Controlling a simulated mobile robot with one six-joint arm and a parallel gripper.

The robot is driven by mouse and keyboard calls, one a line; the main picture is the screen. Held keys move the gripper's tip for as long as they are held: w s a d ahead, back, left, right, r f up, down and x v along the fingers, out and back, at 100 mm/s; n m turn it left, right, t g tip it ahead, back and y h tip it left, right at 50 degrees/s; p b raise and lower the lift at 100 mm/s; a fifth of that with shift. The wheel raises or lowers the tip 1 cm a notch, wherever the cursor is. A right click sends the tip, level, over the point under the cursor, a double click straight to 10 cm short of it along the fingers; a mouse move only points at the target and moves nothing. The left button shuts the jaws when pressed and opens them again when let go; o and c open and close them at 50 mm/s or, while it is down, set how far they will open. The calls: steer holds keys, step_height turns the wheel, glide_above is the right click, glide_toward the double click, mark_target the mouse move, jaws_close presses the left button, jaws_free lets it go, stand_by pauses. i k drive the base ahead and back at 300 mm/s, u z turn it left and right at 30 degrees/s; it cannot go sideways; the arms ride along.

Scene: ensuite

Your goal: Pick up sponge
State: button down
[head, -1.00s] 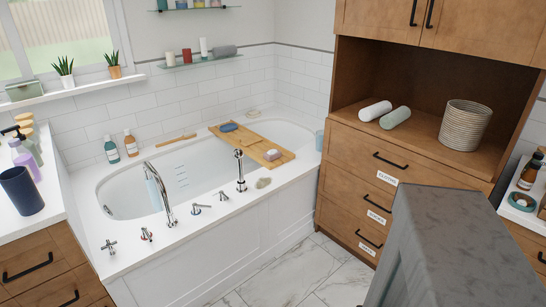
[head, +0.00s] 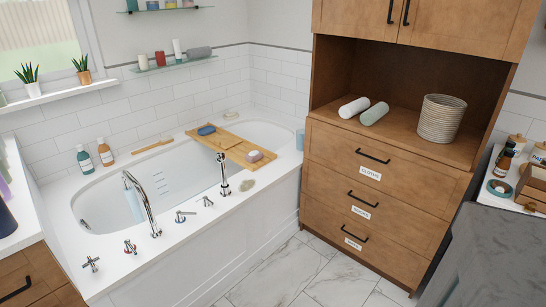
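A wooden bath tray (head: 228,147) lies across the tub. It holds a blue oval item (head: 206,130) and a pinkish block (head: 254,156); I cannot tell whether either is a sponge. Another small pale item (head: 232,115) lies on the far rim. My gripper is not in view.
Chrome taps (head: 146,205) stand along the near rim. A wooden cabinet (head: 385,200) with labelled drawers stands right of the tub, holding rolled towels (head: 374,113) and a basket (head: 441,118). Marble floor (head: 305,275) is clear in front. A grey marbled shape fills the lower right.

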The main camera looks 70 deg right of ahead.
mark_target(255, 155)
steer(key=u, duration=0.5)
steer(key=k, duration=0.15)
steer(key=z, duration=2.6)
steer(key=k, duration=0.95)
steer(key=u, duration=0.15)
steer(key=i, duration=0.7)
